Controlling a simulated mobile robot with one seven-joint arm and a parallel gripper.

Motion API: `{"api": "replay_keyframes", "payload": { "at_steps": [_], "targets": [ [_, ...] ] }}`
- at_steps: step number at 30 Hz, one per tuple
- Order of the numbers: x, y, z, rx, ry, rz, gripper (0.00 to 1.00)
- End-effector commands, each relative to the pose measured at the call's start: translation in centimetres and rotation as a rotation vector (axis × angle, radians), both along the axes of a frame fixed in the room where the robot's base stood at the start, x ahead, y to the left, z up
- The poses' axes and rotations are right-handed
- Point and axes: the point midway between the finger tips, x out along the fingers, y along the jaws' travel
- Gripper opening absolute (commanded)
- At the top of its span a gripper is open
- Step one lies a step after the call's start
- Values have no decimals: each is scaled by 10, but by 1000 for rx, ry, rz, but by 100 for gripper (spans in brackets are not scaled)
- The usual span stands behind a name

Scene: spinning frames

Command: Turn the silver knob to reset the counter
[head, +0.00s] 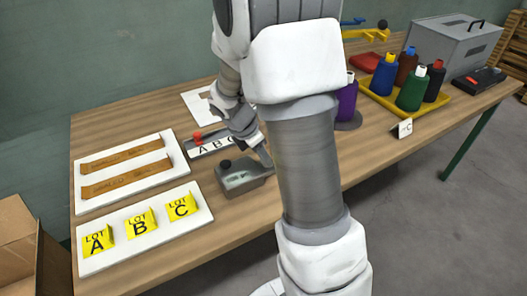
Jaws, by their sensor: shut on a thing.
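The counter (246,185) is a small grey box with a pale display window on its slanted face, standing on the wooden table. A black round knob (226,164) sits at its upper left. My gripper (265,158) reaches down to the counter's upper right side and is shut there. The silver knob is hidden by the fingers, so its turn angle cannot be seen. The digits in the window are too small to read.
Behind the counter lies a white A B C strip (205,148) with a red piece. White boards with yellow lot cards (141,223) and brown strips (125,155) lie left. A purple spool (347,100) and a yellow tray (377,97) of spools stand right.

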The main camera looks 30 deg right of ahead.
Motion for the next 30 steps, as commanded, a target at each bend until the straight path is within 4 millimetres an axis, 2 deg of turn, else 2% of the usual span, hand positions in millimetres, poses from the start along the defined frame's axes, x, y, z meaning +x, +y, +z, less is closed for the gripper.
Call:
{"api": "replay_keyframes", "payload": {
  "at_steps": [18,30],
  "targets": [
    [5,-1,3,-1,2,-588,0],
    [7,-3,1,0,1,-885,0]
  ]
}}
